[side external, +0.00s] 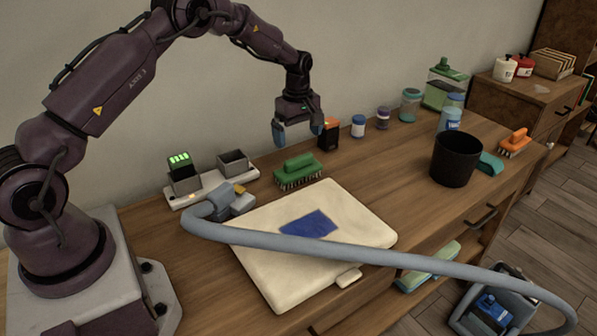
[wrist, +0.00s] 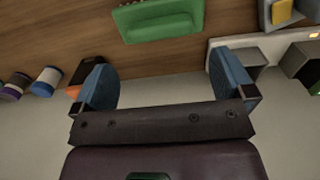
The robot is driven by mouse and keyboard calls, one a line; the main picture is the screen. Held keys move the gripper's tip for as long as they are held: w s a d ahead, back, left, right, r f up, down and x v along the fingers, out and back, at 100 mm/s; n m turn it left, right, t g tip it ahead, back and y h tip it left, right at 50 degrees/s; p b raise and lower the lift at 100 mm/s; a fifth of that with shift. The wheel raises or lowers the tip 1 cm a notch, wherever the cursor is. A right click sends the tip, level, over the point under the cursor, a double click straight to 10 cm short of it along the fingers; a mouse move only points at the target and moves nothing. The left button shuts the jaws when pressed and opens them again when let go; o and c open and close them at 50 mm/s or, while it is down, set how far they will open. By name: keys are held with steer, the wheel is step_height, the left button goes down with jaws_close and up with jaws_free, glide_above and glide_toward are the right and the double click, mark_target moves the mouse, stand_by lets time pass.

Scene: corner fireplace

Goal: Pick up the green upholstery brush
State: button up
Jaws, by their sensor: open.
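The green upholstery brush (side external: 298,171) lies bristles down on the wooden bench, behind the cream cushion, in the side view. In the wrist view its green back (wrist: 158,19) shows at the top, partly cut by the frame edge. My gripper (side external: 298,137) hangs above and a little behind the brush, fingers pointing down. In the wrist view the gripper (wrist: 166,85) has its two blue fingers wide apart with nothing between them. The brush lies beyond the fingertips, apart from them.
A black-and-orange box (side external: 328,134) stands close behind the brush to the right. A grey charger base (side external: 212,188) is to its left. The cushion (side external: 272,263) with a blue cloth and grey hose (side external: 390,258) lie in front. A black bin (side external: 455,160) stands right. Small jars line the wall.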

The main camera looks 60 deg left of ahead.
mark_target(299, 157)
step_height(299, 157, down, 8)
steer(key=shift+d+r, duration=0.1)
steer(key=shift+r, duration=0.05)
stand_by(0.3)
steer(key=shift+c, duration=0.2)
steer(key=c, duration=0.6)
